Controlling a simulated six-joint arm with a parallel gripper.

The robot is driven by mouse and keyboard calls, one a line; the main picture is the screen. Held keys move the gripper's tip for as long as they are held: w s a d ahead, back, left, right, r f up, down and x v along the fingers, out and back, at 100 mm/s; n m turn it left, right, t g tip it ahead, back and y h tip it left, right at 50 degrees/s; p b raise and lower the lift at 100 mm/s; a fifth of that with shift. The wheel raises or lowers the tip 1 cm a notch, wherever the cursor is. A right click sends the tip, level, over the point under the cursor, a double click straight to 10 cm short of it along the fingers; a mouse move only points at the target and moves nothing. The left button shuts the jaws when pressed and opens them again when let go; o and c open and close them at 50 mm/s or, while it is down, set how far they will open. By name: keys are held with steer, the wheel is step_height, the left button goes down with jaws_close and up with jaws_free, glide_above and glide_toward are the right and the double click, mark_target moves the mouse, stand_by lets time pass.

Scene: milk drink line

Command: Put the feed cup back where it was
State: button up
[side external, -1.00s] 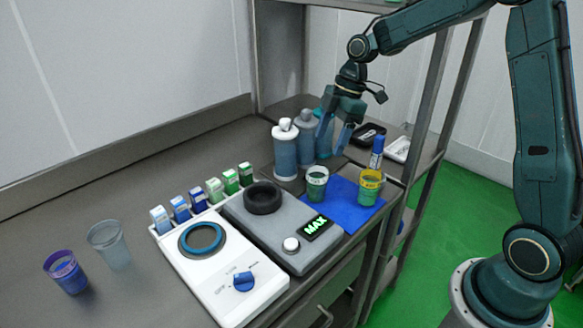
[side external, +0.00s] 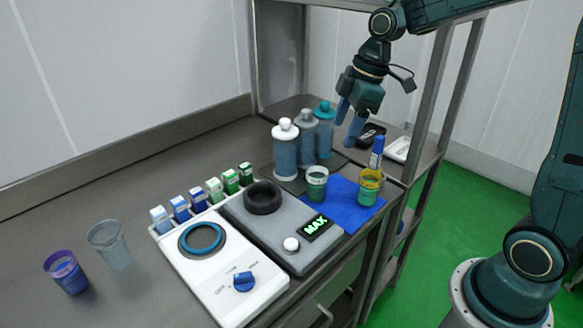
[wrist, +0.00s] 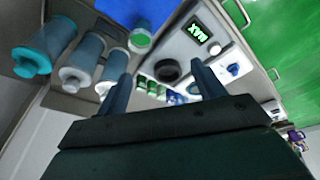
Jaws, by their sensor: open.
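None of the cups is clearly marked as the feed cup. A white-rimmed cup with green contents (side external: 317,184) stands upright at the left edge of the blue mat (side external: 342,211); it also shows in the wrist view (wrist: 141,40). A yellow-banded cup (side external: 369,190) with a blue-capped marker-like item (side external: 377,150) in it stands on the mat's right side. A purple-banded cup (side external: 66,273) and a clear cup (side external: 109,246) stand at the far left of the counter. My gripper (side external: 350,127) is open and empty, in the air above and behind the mat.
Several capped bottles (side external: 285,158) stand behind the mat. A grey device with a black ring (side external: 263,197) and a lit MAX display (side external: 314,227) sits beside a white device (side external: 221,270). Several small blue and green boxes (side external: 197,200) line their back. Trays (side external: 398,148) lie at right.

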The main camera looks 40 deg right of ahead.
steer(key=s+a+r+m+t+h, duration=0.1)
steer(key=s+m, duration=0.4)
steer(key=s, duration=0.5)
steer(key=s+a+r+m+t+h, duration=0.1)
steer(key=s+m, duration=0.4)
steer(key=s, duration=0.5)
step_height(320, 180, up, 3)
steer(key=shift+s+a+f+t, duration=0.25)
steer(key=shift+s+t, duration=0.15)
steer(key=shift+t, duration=0.3)
